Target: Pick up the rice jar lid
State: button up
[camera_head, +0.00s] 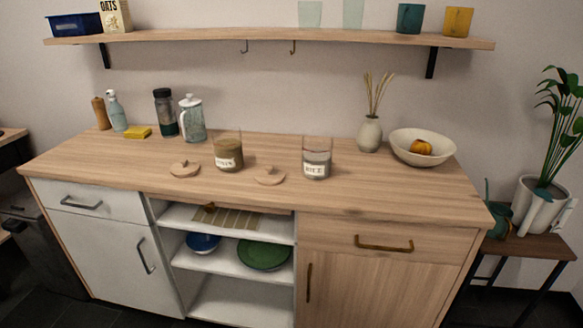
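The rice jar (317,160) is a clear glass jar with a white label reading RICE, standing open on the wooden countertop. A round, light wooden lid with a small knob (270,176) lies flat on the counter to its front left. A second, similar lid (185,169) lies farther left, beside another open jar (228,153) with brown contents and a label too blurred to read. Neither lid carries a visible mark; the one nearer the rice jar lies between the two jars. My gripper is not in view.
A cream bowl (422,147) with an orange item and a reed vase (370,133) stand to the right. A shelf (270,37) runs above. The front counter strip is clear.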

aim_at(268, 176)
jog(key=i+l+u, duration=0.15)
jog(key=i+l, duration=1.15)
jog(key=i, duration=0.05)
